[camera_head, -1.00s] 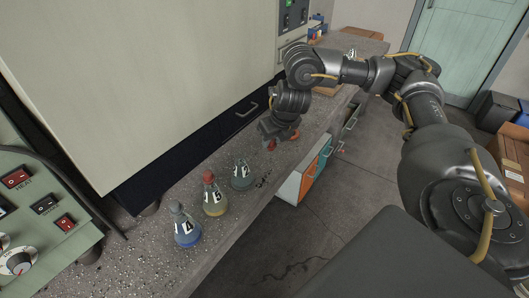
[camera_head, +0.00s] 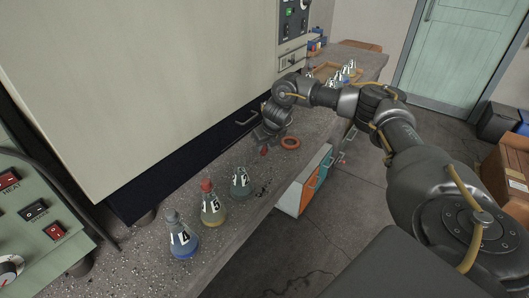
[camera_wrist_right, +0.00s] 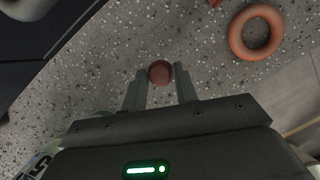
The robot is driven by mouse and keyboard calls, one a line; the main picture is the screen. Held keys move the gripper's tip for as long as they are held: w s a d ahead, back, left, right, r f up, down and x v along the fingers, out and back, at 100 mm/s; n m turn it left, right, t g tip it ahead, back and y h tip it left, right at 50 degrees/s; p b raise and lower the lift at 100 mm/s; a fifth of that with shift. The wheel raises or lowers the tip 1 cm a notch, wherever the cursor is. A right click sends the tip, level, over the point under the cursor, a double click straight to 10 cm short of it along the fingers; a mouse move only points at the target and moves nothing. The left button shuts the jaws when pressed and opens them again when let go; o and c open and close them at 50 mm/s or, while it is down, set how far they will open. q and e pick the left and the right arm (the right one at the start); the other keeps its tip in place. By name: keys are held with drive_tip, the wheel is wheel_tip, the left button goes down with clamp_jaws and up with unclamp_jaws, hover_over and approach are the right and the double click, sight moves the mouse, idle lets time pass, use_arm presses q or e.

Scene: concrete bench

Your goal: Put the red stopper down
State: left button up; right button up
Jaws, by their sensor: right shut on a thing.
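The red stopper (camera_wrist_right: 160,73) is between the fingertips of my right gripper (camera_wrist_right: 160,88) in the right wrist view, with the speckled bench top below it. In the head view the stopper (camera_head: 264,152) shows as a small red spot under my right gripper (camera_head: 265,148), over the bench behind the flasks. The gripper is shut on it. I cannot tell whether the stopper touches the bench. My left gripper is not in view.
An orange ring (camera_head: 290,142) lies right of the gripper. An unstoppered flask (camera_head: 241,183), a red-stoppered yellow flask (camera_head: 212,209) and a blue flask (camera_head: 182,240) stand nearer. Several flasks (camera_head: 346,72) stand farther back. The oven-like cabinet (camera_head: 140,80) borders the bench's left.

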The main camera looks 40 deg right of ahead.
sight(265, 149)
wheel_tip(265, 149, down, 3)
drive_tip(key=shift+r, duration=0.15)
drive_tip(key=shift+f, duration=0.25)
drive_tip(key=o, duration=0.9)
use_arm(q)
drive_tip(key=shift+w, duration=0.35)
use_arm(e)
drive_tip(key=shift+o, duration=0.2)
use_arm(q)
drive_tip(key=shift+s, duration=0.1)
use_arm(e)
drive_tip(key=shift+r, duration=0.1)
